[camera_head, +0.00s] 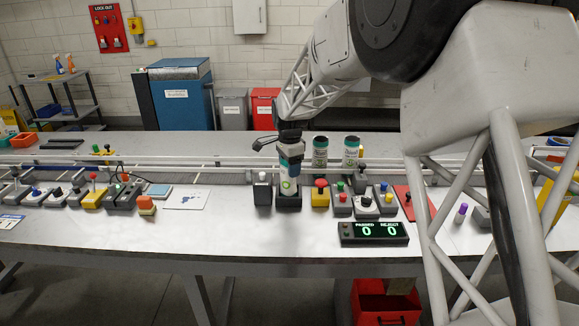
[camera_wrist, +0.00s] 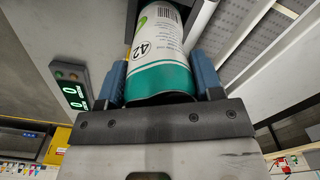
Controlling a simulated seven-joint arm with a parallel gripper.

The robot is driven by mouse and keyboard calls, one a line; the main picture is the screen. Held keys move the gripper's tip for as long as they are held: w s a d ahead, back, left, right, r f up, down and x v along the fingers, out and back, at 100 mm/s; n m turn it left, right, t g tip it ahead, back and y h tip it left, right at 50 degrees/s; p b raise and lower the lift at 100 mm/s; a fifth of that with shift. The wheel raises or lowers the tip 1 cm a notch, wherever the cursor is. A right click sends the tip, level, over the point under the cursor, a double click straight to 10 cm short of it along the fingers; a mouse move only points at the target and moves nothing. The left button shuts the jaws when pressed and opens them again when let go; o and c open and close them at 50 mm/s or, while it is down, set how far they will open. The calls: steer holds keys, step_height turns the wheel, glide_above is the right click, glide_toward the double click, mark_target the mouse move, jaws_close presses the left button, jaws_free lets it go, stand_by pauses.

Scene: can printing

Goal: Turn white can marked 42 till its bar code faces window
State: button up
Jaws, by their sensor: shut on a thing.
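The white can marked 42 (camera_wrist: 160,45) is between the blue pads of my gripper (camera_wrist: 160,76) in the wrist view. It has a green band at the near end, a "42" label and fine dark printing beside it that looks like a bar code. My gripper is shut on the can. In the head view the can (camera_head: 288,186) stands about upright in a black holder (camera_head: 289,203), with my gripper (camera_head: 290,165) around its upper part. A small black and white unit (camera_head: 262,190) stands just left of the holder; I cannot tell whether it holds the window.
Two white and green cans (camera_head: 320,152) (camera_head: 351,152) stand behind, to the right. A yellow box with a red button (camera_head: 320,193) is close on the right. A counter display (camera_head: 373,233) shows two zeros. The bench front (camera_head: 220,232) is clear.

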stand_by(0.4)
steer(key=shift+n, duration=0.8)
steer(key=o, duration=1)
steer(key=shift+r, duration=0.1)
steer(key=shift+r, duration=3.8)
